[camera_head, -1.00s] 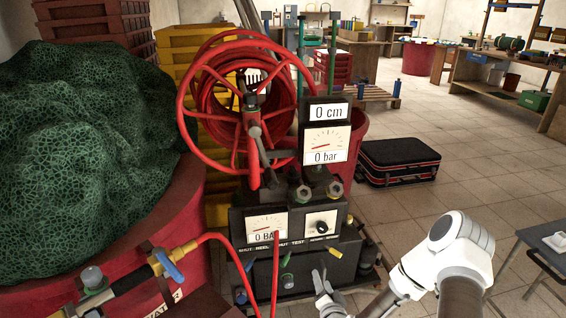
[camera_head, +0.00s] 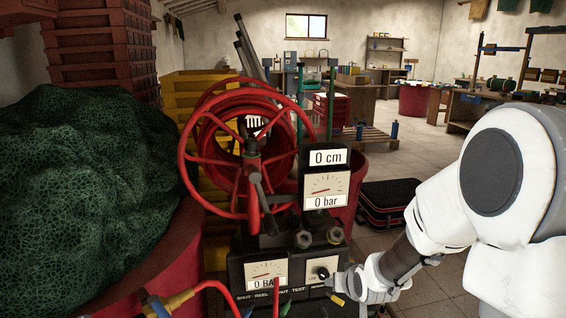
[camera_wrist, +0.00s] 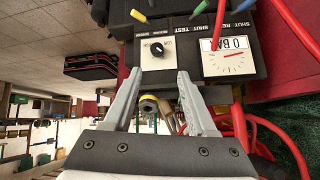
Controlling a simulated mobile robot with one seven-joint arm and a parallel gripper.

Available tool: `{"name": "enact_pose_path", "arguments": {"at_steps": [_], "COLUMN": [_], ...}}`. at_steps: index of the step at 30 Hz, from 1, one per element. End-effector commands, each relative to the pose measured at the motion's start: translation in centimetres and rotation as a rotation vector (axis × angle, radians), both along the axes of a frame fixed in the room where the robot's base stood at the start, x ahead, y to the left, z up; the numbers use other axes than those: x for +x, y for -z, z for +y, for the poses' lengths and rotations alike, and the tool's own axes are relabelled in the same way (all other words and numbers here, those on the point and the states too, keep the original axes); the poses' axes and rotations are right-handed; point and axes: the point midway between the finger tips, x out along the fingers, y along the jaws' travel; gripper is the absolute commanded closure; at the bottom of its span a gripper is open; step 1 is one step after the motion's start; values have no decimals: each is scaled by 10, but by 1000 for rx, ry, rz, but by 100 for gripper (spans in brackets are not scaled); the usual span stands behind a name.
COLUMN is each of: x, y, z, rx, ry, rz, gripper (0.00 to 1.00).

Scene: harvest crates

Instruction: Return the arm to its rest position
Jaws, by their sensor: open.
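My white arm (camera_head: 430,220) reaches in from the right of the head view, bent, with its elbow close to the camera. My gripper (camera_head: 333,285) is small beside the lower right of the black control box (camera_head: 237,268); its tips are hard to make out there. In the wrist view my gripper (camera_wrist: 161,75) shows two grey fingers spread apart with nothing held between them. Beyond the fingertips is the box face with a round knob (camera_wrist: 157,49) and a "0 BAR" gauge (camera_wrist: 228,55). I cannot tell the exact gap to the box.
A green net (camera_head: 80,180) fills a red tub (camera_head: 165,262) on the left. A black case (camera_head: 388,203) lies on the floor behind my arm. Red hoses (camera_wrist: 290,30) run near the gripper.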

Motion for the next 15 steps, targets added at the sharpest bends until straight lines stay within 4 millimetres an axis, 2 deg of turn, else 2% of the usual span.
{"name": "enact_pose_path", "arguments": {"at_steps": [1,3,8,15], "x": [-7,-19,-53,-114], "y": [-16,-34,-72,-120], "z": [-2,-3,-8,-10], "rx": [-25,-54,-106,-144], "ry": [-2,-3,6,16], "rz": [6,27,76,144], "gripper": [43,43,43,43]}}
